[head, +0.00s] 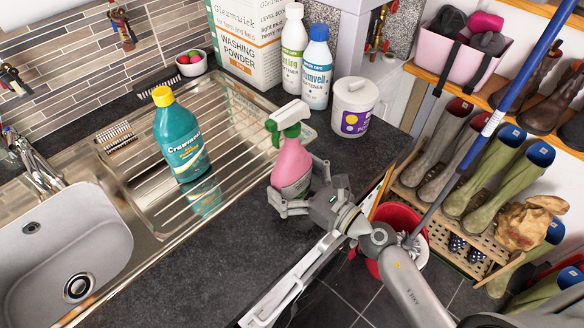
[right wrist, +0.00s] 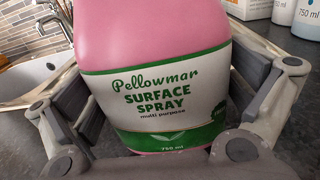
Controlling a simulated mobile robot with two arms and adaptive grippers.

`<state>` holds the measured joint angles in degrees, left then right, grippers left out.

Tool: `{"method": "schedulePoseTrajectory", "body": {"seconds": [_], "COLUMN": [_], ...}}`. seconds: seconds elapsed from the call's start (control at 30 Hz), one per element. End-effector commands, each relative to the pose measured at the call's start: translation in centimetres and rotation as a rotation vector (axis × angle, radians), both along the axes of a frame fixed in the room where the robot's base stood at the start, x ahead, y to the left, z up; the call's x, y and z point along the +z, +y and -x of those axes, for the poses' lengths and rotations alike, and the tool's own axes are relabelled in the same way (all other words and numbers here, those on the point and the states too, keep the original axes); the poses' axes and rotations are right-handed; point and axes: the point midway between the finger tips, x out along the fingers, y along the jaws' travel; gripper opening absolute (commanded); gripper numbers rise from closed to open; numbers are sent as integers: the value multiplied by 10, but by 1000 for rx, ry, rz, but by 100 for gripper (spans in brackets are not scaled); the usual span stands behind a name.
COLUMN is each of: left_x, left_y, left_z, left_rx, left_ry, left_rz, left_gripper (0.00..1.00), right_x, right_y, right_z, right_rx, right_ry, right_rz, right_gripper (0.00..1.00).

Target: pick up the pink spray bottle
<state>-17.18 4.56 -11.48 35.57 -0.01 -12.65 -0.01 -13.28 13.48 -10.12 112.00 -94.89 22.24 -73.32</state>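The pink spray bottle (head: 292,163) has a green neck and a white trigger head. It stands on the dark worktop, just right of the draining board. In the right wrist view the bottle (right wrist: 155,40) fills the middle, with its white and green label facing the camera. My right gripper (head: 298,190) has one finger on each side of the bottle's lower body. The fingers (right wrist: 160,100) lie very close to its sides, but I cannot tell whether both press on it. The bottle's base is partly hidden by the gripper. My left gripper is not in view.
A teal bottle (head: 182,137) stands on the draining board (head: 235,125). Behind are a washing powder box (head: 246,42), two softener bottles (head: 316,68) and a white tub (head: 353,107). A red bucket (head: 399,217) and boot rack (head: 430,200) are right. Worktop in front is clear.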

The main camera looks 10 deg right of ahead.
Motion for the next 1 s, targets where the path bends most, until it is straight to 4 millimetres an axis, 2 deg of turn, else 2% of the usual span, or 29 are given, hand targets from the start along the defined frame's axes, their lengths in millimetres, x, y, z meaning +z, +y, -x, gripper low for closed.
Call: {"method": "schedulePoseTrajectory", "body": {"seconds": [0.03, 0.4, 0.47, 0.77, 1.0], "left_x": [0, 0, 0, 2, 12], "left_y": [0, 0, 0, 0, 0], "left_z": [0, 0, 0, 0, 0], "left_rx": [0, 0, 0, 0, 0], "left_ry": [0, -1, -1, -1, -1], "left_rz": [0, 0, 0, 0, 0], "left_gripper": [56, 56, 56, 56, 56], "right_x": [0, 0, 3, 6, 26], "right_y": [0, 0, 0, -1, -1], "right_z": [0, 0, -1, 0, -1], "right_rx": [0, -1, -1, -1, -2], "right_ry": [0, 0, -5, -7, -9], "right_rz": [0, 0, -3, -1, -1], "right_gripper": [92, 45, 38, 38, 38]}}
